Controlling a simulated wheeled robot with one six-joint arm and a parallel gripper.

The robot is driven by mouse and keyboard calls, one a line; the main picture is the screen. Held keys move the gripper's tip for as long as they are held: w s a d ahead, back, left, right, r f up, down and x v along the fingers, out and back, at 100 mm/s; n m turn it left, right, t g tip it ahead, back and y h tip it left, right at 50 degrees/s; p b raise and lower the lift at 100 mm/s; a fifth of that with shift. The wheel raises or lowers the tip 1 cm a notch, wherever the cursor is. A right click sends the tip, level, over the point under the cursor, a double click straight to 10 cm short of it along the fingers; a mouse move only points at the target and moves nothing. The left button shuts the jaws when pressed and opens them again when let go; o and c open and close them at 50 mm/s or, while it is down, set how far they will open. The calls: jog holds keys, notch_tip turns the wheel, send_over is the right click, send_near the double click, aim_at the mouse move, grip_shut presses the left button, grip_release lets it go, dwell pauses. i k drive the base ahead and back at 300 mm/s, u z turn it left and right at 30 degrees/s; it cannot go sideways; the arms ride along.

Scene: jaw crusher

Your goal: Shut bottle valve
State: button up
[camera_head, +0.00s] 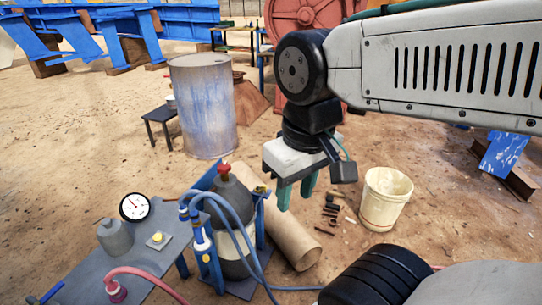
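A gas bottle (234,192) with a dark shoulder and a pale band stands in a blue frame beside the grey table. A small red part (223,168) sits on its top; I cannot tell for sure whether this is the valve. A small yellow fitting (261,190) shows just right of the bottle's shoulder. My gripper (296,200) points down to the right of the bottle in the picture. Its two green fingers are apart with nothing seen between them. It appears clear of the bottle, though the depth between them is hard to judge.
Blue hoses (238,222) loop in front of the bottle. The grey table (165,245) carries a round gauge (135,207), a grey jug (115,238) and a red hose.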

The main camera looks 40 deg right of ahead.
aim_at(225, 168)
jog(key=z, duration=2.25)
jog(key=k, duration=1.35)
jog(key=u, duration=1.45)
jog(key=i, duration=1.7)
